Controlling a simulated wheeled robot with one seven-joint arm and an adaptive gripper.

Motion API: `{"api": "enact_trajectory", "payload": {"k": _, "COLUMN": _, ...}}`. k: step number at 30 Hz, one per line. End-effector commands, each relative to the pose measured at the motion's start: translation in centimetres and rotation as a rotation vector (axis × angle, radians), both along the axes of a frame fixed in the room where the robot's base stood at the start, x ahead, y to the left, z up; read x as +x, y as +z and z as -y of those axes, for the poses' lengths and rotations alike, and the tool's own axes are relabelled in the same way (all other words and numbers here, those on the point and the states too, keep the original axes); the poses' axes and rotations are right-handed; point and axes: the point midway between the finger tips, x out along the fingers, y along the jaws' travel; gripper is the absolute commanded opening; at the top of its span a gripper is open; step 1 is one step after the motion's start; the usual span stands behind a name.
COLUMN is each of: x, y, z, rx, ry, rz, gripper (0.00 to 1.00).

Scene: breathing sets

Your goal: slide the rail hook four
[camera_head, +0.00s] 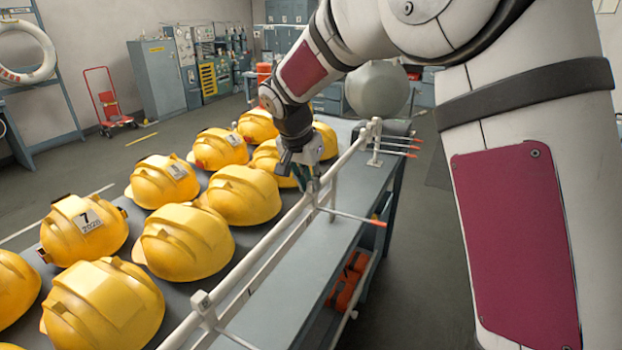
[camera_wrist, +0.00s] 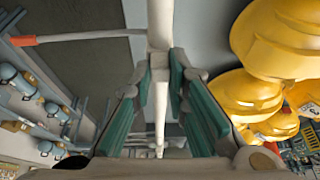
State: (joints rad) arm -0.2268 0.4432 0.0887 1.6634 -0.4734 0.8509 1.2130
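A long white rail (camera_head: 262,246) runs along the table beside the helmets. A thin white hook rod with an orange-red tip (camera_head: 376,222) juts right from it at my gripper (camera_head: 316,188). In the wrist view the same hook rod (camera_wrist: 90,36) points left from a white block (camera_wrist: 160,67) on the rail. My gripper's two teal-padded fingers (camera_wrist: 160,85) straddle the rail, their tips on either side of that block. Whether the tips press on it is not clear. Several more orange-tipped rods (camera_head: 398,147) stick out at the rail's far end.
Several yellow helmets (camera_head: 184,242) crowd the grey table (camera_head: 303,287) left of the rail, one close to my gripper. A post and clamp (camera_head: 206,309) hold the rail's near end. Orange items (camera_head: 347,284) lie on the shelf below. Beyond the table's right edge is open floor.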

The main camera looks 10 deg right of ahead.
Motion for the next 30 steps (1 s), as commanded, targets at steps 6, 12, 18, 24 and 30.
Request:
{"api": "enact_trajectory", "payload": {"k": 6, "x": 0.0, "y": 0.1, "z": 0.0, "rx": 0.000, "ry": 0.000, "rz": 0.001, "gripper": 0.35}}
{"api": "enact_trajectory", "payload": {"k": 12, "x": 0.0, "y": 0.2, "z": 0.0, "rx": 0.000, "ry": 0.000, "rz": 0.001, "gripper": 0.35}}
{"api": "enact_trajectory", "payload": {"k": 18, "x": -0.6, "y": 2.2, "z": -0.5, "rx": 0.002, "ry": 0.000, "rz": 0.005, "gripper": 0.35}}
{"api": "enact_trajectory", "payload": {"k": 24, "x": -1.9, "y": 6.0, "z": -1.5, "rx": 0.002, "ry": 0.001, "rz": 0.006, "gripper": 0.35}}
{"api": "enact_trajectory", "payload": {"k": 30, "x": -3.0, "y": 9.2, "z": -2.2, "rx": 0.000, "ry": 0.001, "rz": 0.004, "gripper": 0.35}}
